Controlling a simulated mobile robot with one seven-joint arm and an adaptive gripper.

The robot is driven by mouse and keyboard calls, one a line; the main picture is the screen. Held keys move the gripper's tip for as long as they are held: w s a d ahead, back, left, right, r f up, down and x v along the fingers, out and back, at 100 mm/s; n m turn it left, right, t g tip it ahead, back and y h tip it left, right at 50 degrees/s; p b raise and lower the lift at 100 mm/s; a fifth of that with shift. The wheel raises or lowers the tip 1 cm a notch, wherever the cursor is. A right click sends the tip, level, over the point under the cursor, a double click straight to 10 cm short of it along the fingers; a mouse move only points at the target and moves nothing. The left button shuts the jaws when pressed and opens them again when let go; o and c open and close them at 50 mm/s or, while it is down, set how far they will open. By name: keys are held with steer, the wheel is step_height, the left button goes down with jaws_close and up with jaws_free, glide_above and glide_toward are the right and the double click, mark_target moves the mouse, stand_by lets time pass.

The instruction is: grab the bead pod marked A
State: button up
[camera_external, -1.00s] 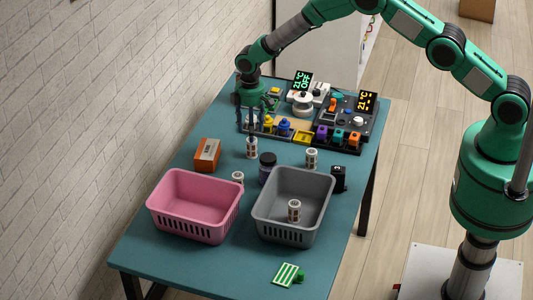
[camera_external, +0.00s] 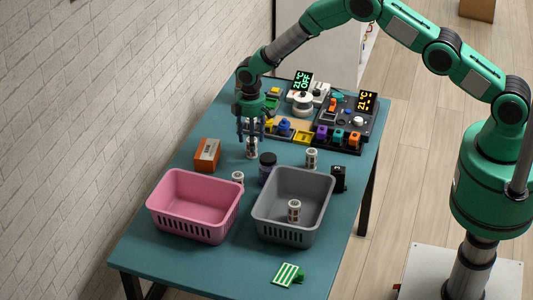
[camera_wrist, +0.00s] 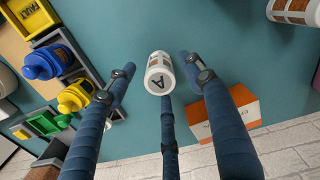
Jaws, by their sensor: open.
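The bead pod marked A (camera_wrist: 161,80) is a small white cylinder with a brown window band and a black A on its end. In the external view the pod (camera_external: 251,153) stands on the teal table below my gripper (camera_external: 251,132). In the wrist view my gripper (camera_wrist: 158,66) is open, its blue fingers spread left and right of the pod, with a third finger below it in the picture. No finger clearly touches the pod. In the external view the fingers partly hide it.
Similar pods stand right (camera_external: 311,158), nearer the front (camera_external: 238,178) and in the grey basket (camera_external: 258,211). An orange box (camera_external: 207,154), a dark jar (camera_external: 267,168) and a pink basket (camera_external: 154,205) are close by. A device panel (camera_external: 345,118) lies behind.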

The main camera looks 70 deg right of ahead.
steer(key=shift+f, duration=1.65)
steer(key=c, duration=1.3)
